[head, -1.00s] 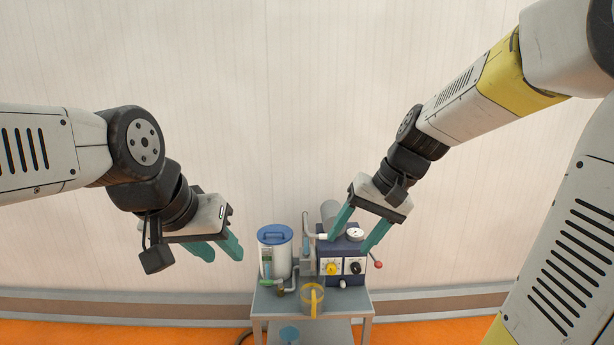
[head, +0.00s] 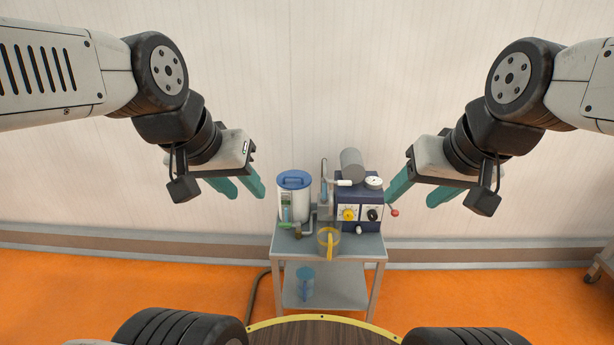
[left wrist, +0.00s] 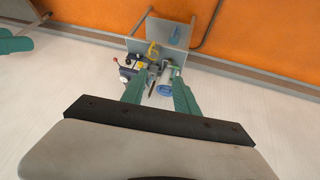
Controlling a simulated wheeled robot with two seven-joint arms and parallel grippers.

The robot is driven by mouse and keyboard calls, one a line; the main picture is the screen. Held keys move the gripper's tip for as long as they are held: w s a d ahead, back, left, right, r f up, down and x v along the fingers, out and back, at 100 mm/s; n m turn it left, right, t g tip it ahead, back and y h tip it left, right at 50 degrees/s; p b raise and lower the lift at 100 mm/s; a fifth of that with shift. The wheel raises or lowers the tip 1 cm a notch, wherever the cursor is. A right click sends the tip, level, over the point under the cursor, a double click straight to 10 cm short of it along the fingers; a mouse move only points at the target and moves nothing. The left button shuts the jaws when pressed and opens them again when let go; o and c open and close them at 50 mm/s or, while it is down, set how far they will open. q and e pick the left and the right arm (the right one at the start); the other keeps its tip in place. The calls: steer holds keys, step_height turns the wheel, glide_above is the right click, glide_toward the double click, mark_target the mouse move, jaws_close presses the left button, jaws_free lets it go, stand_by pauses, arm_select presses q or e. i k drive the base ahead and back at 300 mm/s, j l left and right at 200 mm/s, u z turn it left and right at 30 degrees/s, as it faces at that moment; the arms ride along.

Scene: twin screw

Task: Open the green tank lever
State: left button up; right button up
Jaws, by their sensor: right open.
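The white tank (head: 294,203) with a blue lid stands at the left of a grey cart. The green lever (head: 287,226) shows small at the tank's lower front; its exact position is too small to tell. In the left wrist view the tank (left wrist: 166,86) lies beyond my fingers, small and partly covered by one of them. My left gripper (head: 248,194) is open and empty, left of the tank and apart from it. My right gripper (head: 412,202) is open and empty, right of the cart and apart from it.
A dark blue machine (head: 358,213) with yellow and black knobs and a red-tipped handle stands on the cart's right side. A yellow-handled clear jug (head: 329,240) stands at the cart's front. The wall is close behind.

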mark_target(297, 225)
steer(key=i+l, duration=0.1)
steer(key=i, duration=0.3)
steer(key=i+l+u, duration=0.15)
steer(key=i, duration=0.3)
